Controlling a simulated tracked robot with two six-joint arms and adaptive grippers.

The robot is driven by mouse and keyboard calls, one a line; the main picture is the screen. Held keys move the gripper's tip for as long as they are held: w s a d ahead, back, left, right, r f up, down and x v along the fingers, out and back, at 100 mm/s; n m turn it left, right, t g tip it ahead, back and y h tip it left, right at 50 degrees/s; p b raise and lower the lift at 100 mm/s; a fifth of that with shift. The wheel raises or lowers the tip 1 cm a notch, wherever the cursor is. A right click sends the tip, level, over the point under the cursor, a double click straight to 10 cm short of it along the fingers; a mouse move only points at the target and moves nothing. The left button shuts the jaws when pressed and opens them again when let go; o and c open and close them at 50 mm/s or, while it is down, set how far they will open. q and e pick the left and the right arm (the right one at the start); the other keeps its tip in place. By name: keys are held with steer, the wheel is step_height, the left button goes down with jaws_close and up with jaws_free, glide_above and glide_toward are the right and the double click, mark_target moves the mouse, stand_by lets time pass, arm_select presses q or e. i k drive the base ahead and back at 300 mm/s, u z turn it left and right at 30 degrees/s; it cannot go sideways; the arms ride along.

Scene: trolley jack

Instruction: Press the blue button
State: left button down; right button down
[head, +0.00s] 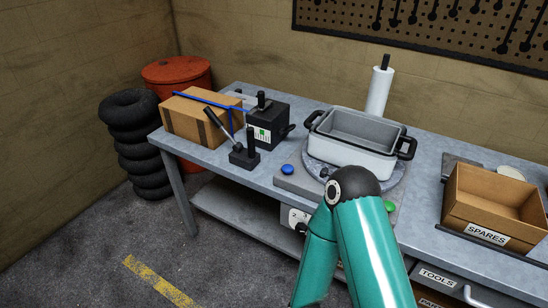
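The blue button (287,169) is a small round dome on the left part of a grey control plate (296,183) on the workbench. It is in plain sight with nothing on it. A green button (389,206) sits at the plate's right side, close to my teal arm. The bent arm rises from the bottom of the view, its dark joint in front of the plate's middle and right of the blue button. Neither of my grippers shows in the view.
Left of the blue button are a black lever (243,155), a black box (262,113) and a cardboard box (195,120). A SPARES box (490,220) stands at the right.

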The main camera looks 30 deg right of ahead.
mark_target(287, 169)
steer(key=z, duration=0.1)
steer(key=i, duration=0.6)
steer(key=z, duration=0.6)
